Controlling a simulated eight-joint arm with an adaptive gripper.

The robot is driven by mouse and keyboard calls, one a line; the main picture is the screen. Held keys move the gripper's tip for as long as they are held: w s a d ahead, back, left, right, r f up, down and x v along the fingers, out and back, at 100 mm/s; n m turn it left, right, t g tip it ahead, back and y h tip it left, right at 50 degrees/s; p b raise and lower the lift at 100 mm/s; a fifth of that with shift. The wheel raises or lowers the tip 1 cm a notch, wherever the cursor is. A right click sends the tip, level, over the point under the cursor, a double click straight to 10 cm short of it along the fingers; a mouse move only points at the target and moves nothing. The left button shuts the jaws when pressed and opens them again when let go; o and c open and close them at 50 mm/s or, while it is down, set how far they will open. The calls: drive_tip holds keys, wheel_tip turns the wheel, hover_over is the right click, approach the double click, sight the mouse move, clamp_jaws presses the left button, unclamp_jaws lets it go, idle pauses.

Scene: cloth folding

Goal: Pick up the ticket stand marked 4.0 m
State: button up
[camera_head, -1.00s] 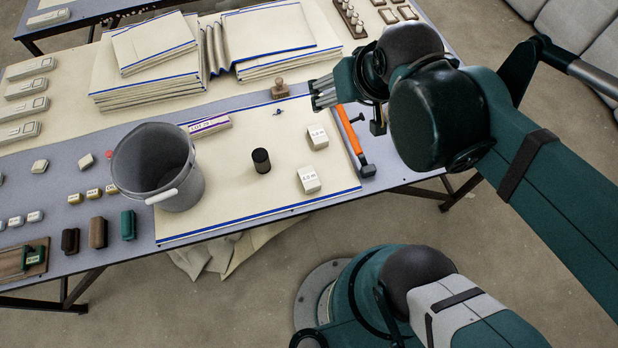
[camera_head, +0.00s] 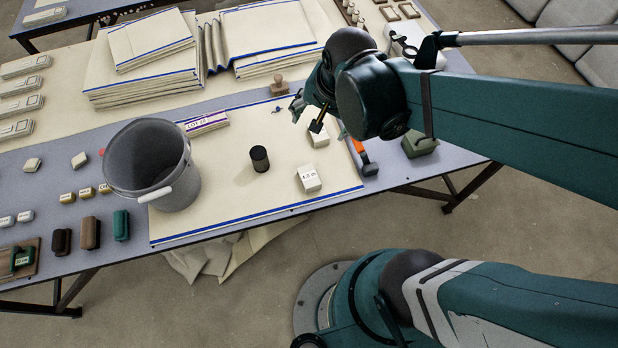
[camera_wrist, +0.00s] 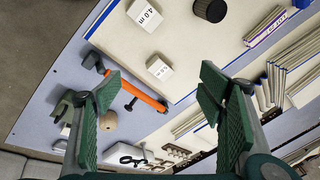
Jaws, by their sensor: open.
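The ticket stand marked 4.0 m (camera_head: 309,179) is a small white block on the cream cloth, near its blue-striped front edge. It also shows at the top of the wrist view (camera_wrist: 145,14), with its label readable. My gripper (camera_head: 307,114) is open and empty above the cloth's right part, behind the stand and apart from it. In the wrist view, the two green fingers (camera_wrist: 160,100) are wide apart, with the stand beyond them. A second white ticket stand (camera_wrist: 159,69) sits nearer the fingers; its label is too small to read surely.
A black cylinder (camera_head: 260,158) stands left of the 4.0 m stand. A grey bucket (camera_head: 187,192) is farther left. Folded cloth stacks (camera_head: 140,82) fill the back.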

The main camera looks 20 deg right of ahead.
sight(309, 176)
drive_tip(key=a+f+m+g+b, duration=0.1)
drive_tip(key=f+m, duration=0.1)
drive_tip(key=f, duration=0.3)
drive_tip(key=s+a+f+m+g+b, duration=0.1)
drive_tip(key=f+m, duration=0.2)
drive_tip(key=f, duration=0.2)
drive_tip(key=a+f+m+g+b, duration=0.1)
drive_tip(key=f+m, duration=0.1)
drive_tip(key=f, duration=0.3)
drive_tip(key=shift+s+a+f+m+b, duration=0.2)
drive_tip(key=shift+a+f+m+b, duration=0.1)
drive_tip(key=shift+f+m+b, duration=0.1)
drive_tip(key=shift+s+a+f+m+g, duration=0.15)
drive_tip(key=shift+f+m+g, duration=0.15)
drive_tip(key=shift+f, duration=0.2)
drive_tip(key=shift+f, duration=0.1)
drive_tip(key=shift+f+b, duration=0.5)
drive_tip(key=shift+f, duration=0.65)
drive_tip(key=shift+f+b, duration=1.15)
drive_tip(key=shift+f, duration=1.5)
drive_tip(key=shift+c, duration=0.2)
drive_tip(key=c, duration=0.9)
